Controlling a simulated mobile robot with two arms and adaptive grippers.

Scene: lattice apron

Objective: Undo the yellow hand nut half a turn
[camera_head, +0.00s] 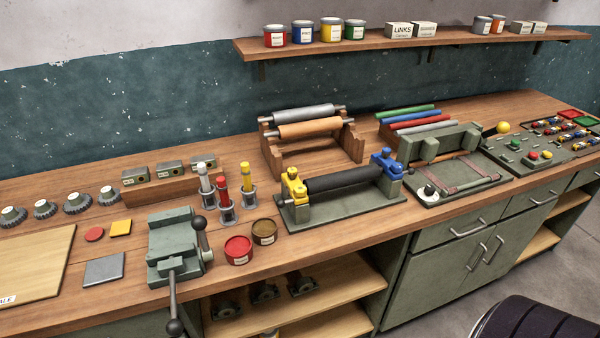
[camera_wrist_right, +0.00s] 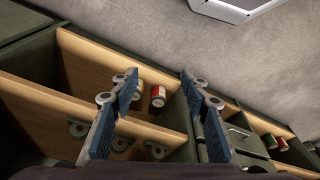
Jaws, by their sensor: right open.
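The yellow hand nut (camera_head: 293,172) sits on top of the yellow end block (camera_head: 295,188) at the left end of a black roller (camera_head: 345,180). The roller lies across a grey-green base plate (camera_head: 345,214) on the wooden bench. A blue end block (camera_head: 384,166) with a blue knob holds the roller's right end. My right gripper (camera_wrist_right: 159,80) shows only in the right wrist view. Its two blue-padded fingers are wide apart with nothing between them, above the open shelves under the bench, away from the nut. My left gripper is in neither view.
A grey vise (camera_head: 172,245), red (camera_head: 237,250) and brown (camera_head: 264,232) cans and several upright coloured tubes stand left of the roller unit. A wooden roller rack (camera_head: 310,140) stands behind it. A green frame (camera_head: 440,150) stands right. Bare bench lies just in front.

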